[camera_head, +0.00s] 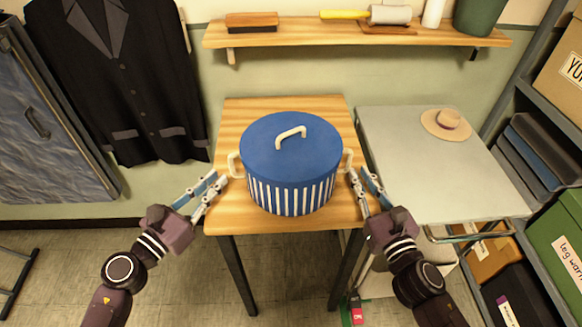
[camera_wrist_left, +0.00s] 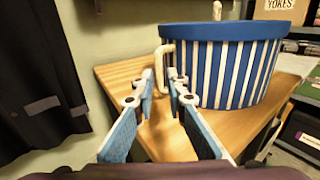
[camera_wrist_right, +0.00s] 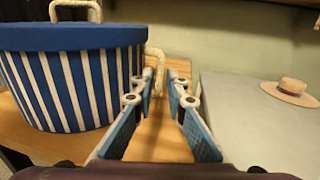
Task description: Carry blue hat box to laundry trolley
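The blue hat box (camera_head: 291,150), round with white stripes, a lid handle and two cream side handles, stands upright on a wooden table (camera_head: 240,108). My left gripper (camera_head: 219,181) is open, its fingertips at the left side handle; that handle (camera_wrist_left: 166,50) shows at the tips in the left wrist view. My right gripper (camera_head: 358,174) is open at the right side handle, which shows just beyond its tips in the right wrist view (camera_wrist_right: 158,60). I cannot tell whether the fingers touch the handles. No laundry trolley can be made out for certain.
A grey-topped table or cart (camera_head: 420,175) with a straw hat (camera_head: 446,123) stands close on the right. Shelving with boxes (camera_head: 555,235) lines the right edge. A wall shelf (camera_head: 350,38) runs behind the table. A dark jacket (camera_head: 115,80) hangs at left. Floor shows at front left.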

